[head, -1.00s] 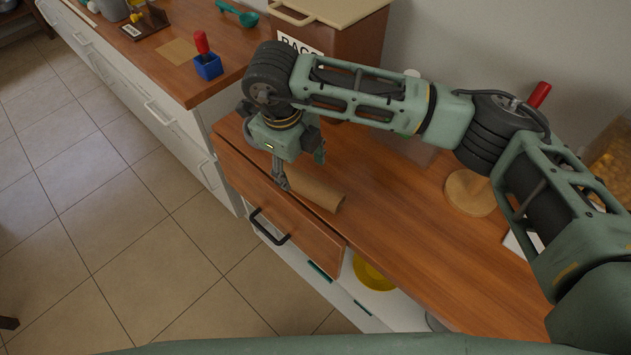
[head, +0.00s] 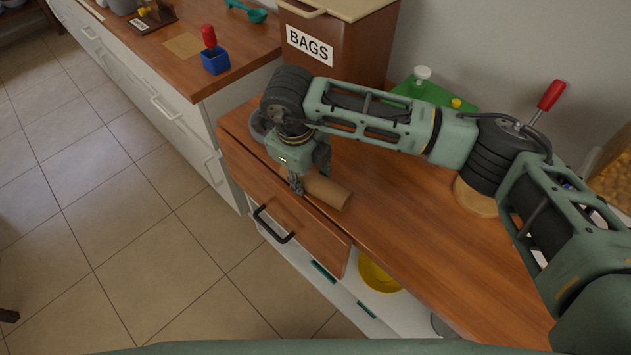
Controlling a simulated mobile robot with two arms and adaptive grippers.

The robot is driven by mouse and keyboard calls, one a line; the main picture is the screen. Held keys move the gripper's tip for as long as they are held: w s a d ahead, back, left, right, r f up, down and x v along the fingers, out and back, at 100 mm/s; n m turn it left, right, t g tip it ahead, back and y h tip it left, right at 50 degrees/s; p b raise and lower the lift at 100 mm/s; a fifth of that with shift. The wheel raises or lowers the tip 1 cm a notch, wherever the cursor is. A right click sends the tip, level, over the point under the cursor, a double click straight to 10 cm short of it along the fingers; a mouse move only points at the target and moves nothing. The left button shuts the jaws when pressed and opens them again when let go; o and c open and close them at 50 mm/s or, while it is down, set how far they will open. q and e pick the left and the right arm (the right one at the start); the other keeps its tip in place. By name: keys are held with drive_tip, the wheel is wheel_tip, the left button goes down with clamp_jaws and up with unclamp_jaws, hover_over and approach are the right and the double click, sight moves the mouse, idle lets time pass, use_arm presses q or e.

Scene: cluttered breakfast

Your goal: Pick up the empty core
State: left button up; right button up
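The empty core (head: 331,191), a brown cardboard tube, lies on its side on the wooden counter near the front edge, above the drawer. My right gripper (head: 309,177) points down over its left end. One finger is against the near side of the core and the other is on its far side, so the gripper appears shut on it. The fingers and wrist hide the left end of the core. My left gripper is not in view.
A brown bin labelled BAGS (head: 340,45) stands behind my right arm. A red-handled thing (head: 549,95) stands at the right. A yellow bowl (head: 378,275) sits below the counter's front edge.

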sight(311, 172)
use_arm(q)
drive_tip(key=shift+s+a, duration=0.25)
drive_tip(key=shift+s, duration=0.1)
use_arm(e)
drive_tip(key=c, duration=0.4)
drive_tip(key=shift+r+p, duration=0.3)
drive_tip(key=shift+r, duration=0.3)
drive_tip(key=r+p, duration=0.1)
drive_tip(key=r, duration=0.2)
drive_tip(key=shift+s+d+r+p, duration=0.15)
drive_tip(key=shift+d+r+p, duration=0.25)
use_arm(q)
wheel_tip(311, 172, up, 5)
drive_tip(key=p, duration=0.2)
drive_tip(key=shift+p, duration=0.3)
use_arm(e)
drive_tip(key=s+d+r, duration=0.1)
drive_tip(key=d+r, duration=0.1)
drive_tip(key=d, duration=0.1)
drive_tip(key=s+d+r, duration=0.2)
drive_tip(key=d, duration=0.1)
drive_tip(key=s+d+r, duration=0.2)
drive_tip(key=d, duration=0.1)
drive_tip(key=shift+s+d, duration=0.2)
